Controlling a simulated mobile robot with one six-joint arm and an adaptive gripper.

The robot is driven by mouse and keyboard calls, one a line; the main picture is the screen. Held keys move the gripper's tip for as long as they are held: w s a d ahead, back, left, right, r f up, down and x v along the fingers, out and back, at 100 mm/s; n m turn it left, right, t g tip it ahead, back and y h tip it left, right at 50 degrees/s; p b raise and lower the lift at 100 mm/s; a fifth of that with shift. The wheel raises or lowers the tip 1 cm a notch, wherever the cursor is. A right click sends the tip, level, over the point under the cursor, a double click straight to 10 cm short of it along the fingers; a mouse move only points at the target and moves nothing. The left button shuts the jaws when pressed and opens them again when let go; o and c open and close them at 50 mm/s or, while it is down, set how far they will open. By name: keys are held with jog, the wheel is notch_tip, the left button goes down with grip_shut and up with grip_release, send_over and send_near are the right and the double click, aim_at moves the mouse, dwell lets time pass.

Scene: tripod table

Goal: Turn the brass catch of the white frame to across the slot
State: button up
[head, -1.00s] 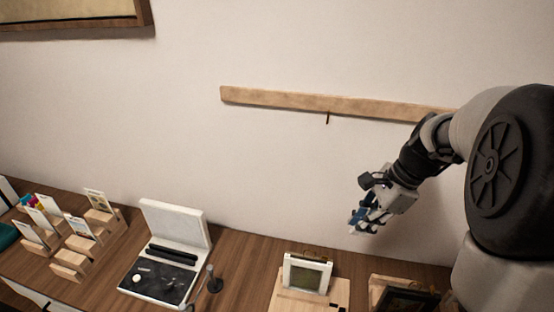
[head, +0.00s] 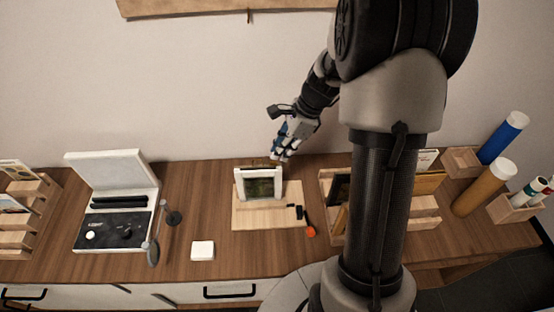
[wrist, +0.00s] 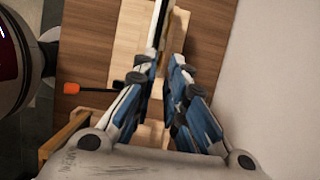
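The white frame (head: 240,185) stands upright on a light wooden board, with a dark greenish picture in it. In the wrist view the white frame (wrist: 159,22) shows nearly edge-on, beyond and between my fingers. My gripper (head: 280,157) is behind and just right of the frame's top edge in the head view. In the wrist view my gripper (wrist: 160,85) has its blue-and-white fingers apart, with a gap between them. I see no contact with the frame. The brass catch cannot be made out clearly; a small brownish part shows behind the frame's top.
A white block (head: 202,250) and an open white case (head: 112,180) stand left. A wooden rack (head: 425,212) is right, partly behind my arm. The wall is close behind.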

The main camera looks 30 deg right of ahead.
aim_at(277, 164)
jog(key=shift+b+x, duration=0.35)
jog(key=shift+x, duration=1.4)
jog(key=shift+c, duration=0.4)
grip_shut()
